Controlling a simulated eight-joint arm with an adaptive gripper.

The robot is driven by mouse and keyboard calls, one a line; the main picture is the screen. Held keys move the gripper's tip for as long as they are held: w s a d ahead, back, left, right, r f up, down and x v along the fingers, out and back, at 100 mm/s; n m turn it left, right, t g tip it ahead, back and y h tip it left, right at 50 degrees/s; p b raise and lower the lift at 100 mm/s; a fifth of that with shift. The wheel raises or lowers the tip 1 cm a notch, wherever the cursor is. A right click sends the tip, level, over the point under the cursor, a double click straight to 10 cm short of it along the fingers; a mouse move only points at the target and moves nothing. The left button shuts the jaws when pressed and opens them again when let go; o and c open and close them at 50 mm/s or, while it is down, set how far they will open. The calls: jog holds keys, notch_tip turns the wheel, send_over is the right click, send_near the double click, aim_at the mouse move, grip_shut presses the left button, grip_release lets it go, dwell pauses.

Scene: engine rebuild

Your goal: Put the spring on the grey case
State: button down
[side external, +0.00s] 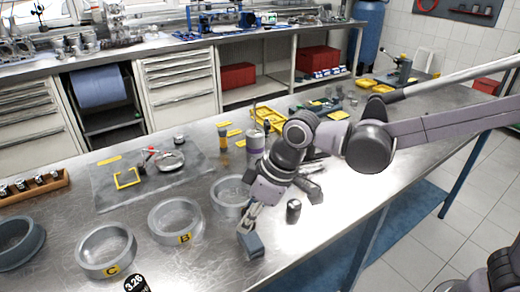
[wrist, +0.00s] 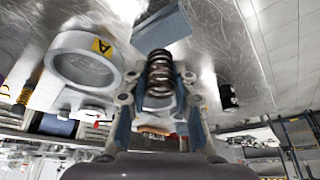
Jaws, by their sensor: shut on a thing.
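The spring (wrist: 160,72) is a dark coil, clear in the wrist view, between the two fingers of my gripper (wrist: 158,85). My gripper is shut on it. The grey case (wrist: 163,27) is a blue-grey block on the metal bench, just beyond the spring's far end in the wrist view. In the side view my gripper (side external: 246,222) points down just above the grey case (side external: 251,244), close to the bench's front edge. The spring is too small to make out there. I cannot tell whether the spring touches the case.
Ring A (wrist: 85,62) lies beside my gripper; rings B (side external: 177,221) and C (side external: 106,250) lie farther left. A small dark cylinder (side external: 293,210) stands to the right. A mat (side external: 120,190) with parts lies behind the rings. Bare bench shows around the case.

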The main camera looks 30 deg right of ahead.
jog(key=shift+f, duration=1.35)
jog(key=shift+f, duration=0.15)
jog(key=c, duration=1.1)
grip_release()
jog(key=v, duration=1.2)
jog(key=s+d+f+m+t+h, duration=0.1)
jog(key=d+f+m, duration=0.1)
jog(key=d, duration=0.5)
jog(key=s+d+f+m+t+h, duration=0.1)
jog(key=s+d+f+m, duration=0.1)
jog(key=d+m, duration=0.2)
jog(key=s+d+f+m+t+h, duration=0.1)
jog(key=s+d+f+m+t, duration=0.1)
jog(key=d, duration=0.8)
jog(key=shift+s+d+f+m, duration=0.3)
jog(key=shift+d+m, duration=0.1)
jog(key=shift+m, duration=0.1)
jog(key=shift+w, duration=0.1)
